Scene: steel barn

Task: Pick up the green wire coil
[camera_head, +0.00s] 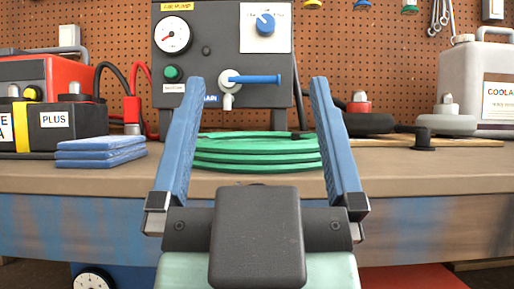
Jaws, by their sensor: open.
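The green wire coil (256,160) lies flat on the workbench (420,184), as a low stack of several loops. It sits straight ahead, in front of a dark control panel. My gripper (252,90) is open and empty, with its two blue fingers spread and pointing forward. In the picture the fingers frame the coil, one over each side edge, and hide parts of its left and right ends. The gripper body is in front of the bench edge, nearer to the camera than the coil. I cannot tell the exact gap to the coil.
Folded blue cloths (100,151) and a battery (60,126) are at the left. The control panel (205,75) with a blue-handled valve (252,79) stands behind the coil. At the right are a black capped part (423,141) and a coolant jug (480,85). The bench front is clear.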

